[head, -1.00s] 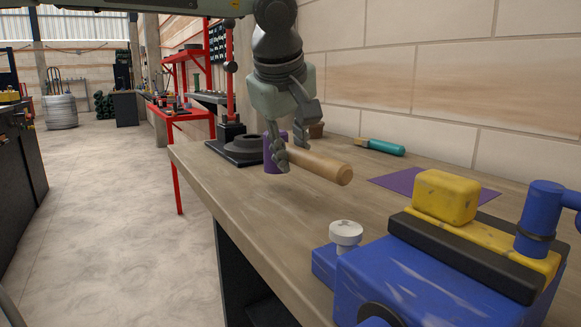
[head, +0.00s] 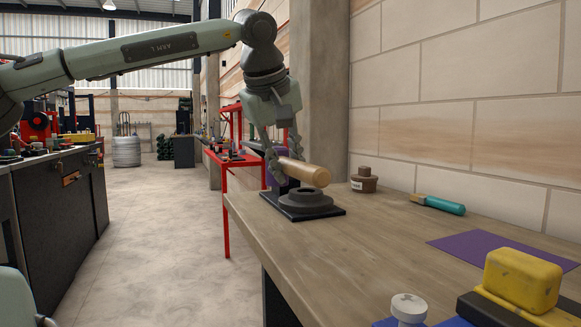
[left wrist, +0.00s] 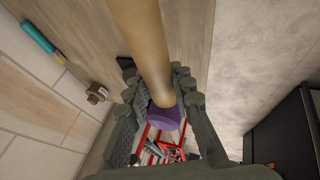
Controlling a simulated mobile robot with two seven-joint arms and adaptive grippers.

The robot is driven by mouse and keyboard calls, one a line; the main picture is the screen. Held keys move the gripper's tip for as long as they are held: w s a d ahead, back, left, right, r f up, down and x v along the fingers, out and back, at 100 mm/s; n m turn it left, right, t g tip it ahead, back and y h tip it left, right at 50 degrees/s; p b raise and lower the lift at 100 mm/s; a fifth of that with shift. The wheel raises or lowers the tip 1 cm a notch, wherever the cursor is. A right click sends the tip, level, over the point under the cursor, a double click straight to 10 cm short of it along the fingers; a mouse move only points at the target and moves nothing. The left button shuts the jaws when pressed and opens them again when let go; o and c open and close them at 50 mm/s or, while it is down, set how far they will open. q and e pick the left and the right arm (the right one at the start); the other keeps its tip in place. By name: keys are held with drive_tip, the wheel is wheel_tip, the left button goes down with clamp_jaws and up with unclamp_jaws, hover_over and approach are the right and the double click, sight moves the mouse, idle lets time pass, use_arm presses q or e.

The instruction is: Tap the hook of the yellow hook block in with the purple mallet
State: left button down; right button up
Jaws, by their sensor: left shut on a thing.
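My left gripper (head: 284,158) is shut on the wooden handle (head: 306,172) of the mallet, close to its purple head (head: 279,162). The mallet is at the far end of the bench, in line with a round grey base, and its handle points right. In the left wrist view the handle runs between the fingers (left wrist: 160,95) to the purple head (left wrist: 164,117). My right gripper is not in view.
A round grey base on a black plate (head: 327,211) stands at the bench's far end. Behind are a brown jar (head: 364,181) and a teal-handled tool (head: 440,204). A purple mat (head: 490,252) lies near the yellow block. A white knob (head: 408,306) is in front. Mid-bench is clear.

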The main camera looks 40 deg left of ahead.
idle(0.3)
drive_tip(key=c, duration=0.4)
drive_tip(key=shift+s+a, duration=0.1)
